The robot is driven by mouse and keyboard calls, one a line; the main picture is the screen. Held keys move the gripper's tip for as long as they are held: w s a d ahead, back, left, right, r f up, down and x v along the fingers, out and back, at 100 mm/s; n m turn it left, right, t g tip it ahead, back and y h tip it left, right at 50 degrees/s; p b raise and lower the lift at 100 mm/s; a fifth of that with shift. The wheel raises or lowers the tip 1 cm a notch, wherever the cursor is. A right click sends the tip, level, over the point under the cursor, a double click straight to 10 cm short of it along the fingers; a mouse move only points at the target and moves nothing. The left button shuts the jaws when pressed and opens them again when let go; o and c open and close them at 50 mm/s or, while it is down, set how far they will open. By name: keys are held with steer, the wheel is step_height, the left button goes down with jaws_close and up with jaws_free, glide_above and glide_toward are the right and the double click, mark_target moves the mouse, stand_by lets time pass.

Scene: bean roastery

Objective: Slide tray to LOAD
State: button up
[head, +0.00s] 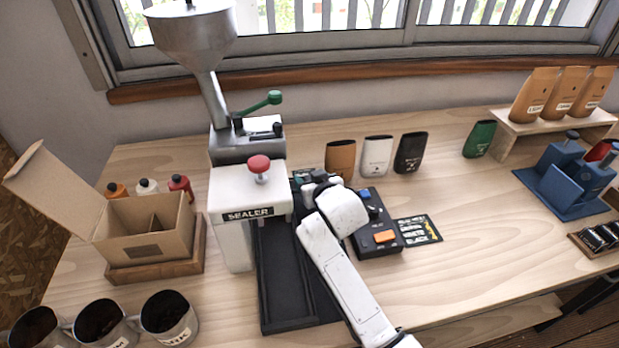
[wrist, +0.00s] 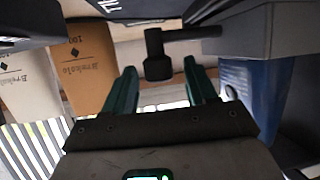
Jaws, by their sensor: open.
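My gripper (head: 308,180) is at the right side of the white sealer, above the far part of the black track (head: 283,285). In the wrist view its two green fingers (wrist: 162,88) are open. A black T-shaped handle (wrist: 158,58) shows just beyond and between the fingertips; I cannot tell whether they touch it. The handle appears to belong to the tray, whose body I cannot make out behind my arm and the sealer. A dark part with lettering ending in "LL" (wrist: 107,6) is at the top left of the wrist view. The near track is bare.
The sealer (head: 250,195) with its red knob and hopper (head: 192,30) stands left of my gripper. A black button box (head: 378,225) is close on the right. Brown (head: 340,158), white (head: 377,156) and black (head: 411,152) pouches stand behind. An open carton (head: 145,225) is at left.

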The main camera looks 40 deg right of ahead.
steer(key=shift+w+d+f, duration=0.2)
steer(key=shift+w+f, duration=0.05)
steer(key=shift+w, duration=0.25)
steer(key=shift+c, duration=0.4)
jaws_close()
